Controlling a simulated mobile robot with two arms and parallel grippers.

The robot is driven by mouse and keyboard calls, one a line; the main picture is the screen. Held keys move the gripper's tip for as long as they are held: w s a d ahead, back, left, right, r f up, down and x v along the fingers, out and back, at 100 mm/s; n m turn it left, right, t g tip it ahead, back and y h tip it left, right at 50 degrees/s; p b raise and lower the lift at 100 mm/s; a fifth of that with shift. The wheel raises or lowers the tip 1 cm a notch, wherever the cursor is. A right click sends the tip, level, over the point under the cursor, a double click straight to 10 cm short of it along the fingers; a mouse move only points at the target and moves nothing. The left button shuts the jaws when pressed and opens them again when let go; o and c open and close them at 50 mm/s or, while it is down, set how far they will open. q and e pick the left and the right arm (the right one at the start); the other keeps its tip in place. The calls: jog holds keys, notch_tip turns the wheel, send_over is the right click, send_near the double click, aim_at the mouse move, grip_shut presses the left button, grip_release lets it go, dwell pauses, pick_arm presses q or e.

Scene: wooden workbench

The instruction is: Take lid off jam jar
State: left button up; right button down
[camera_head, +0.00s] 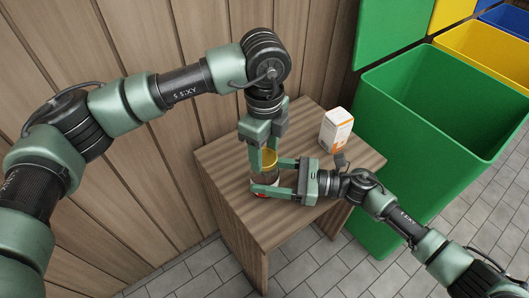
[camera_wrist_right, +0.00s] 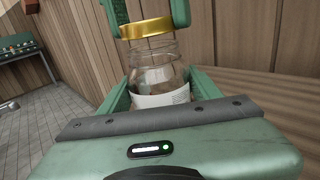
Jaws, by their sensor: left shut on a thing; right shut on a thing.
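The jam jar (camera_wrist_right: 158,78) is clear glass with a white label and stands upright on the small wooden table. Its gold lid (camera_wrist_right: 148,27) is at the jar's mouth, slightly tilted in the right wrist view. My left gripper (camera_head: 265,154) comes from above and is shut on the lid, one finger on each side. My right gripper (camera_head: 268,177) comes from the right and is shut around the jar's body. The fingers hide part of the jar in the head view.
A white and orange carton (camera_head: 336,130) stands on the wooden table (camera_head: 222,155), behind and right of the jar. A wooden plank wall (camera_head: 150,150) rises close on the left. A large open green bin (camera_head: 440,100) stands to the right, with a yellow bin (camera_head: 490,50) beyond.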

aim_at(264, 156)
pick_arm(q)
jog(key=shift+r, duration=0.35)
pick_arm(e)
jog(key=shift+f, duration=0.1)
pick_arm(q)
jog(key=shift+r, duration=1.9)
pick_arm(e)
jog(key=shift+c, duration=1.2)
grip_release()
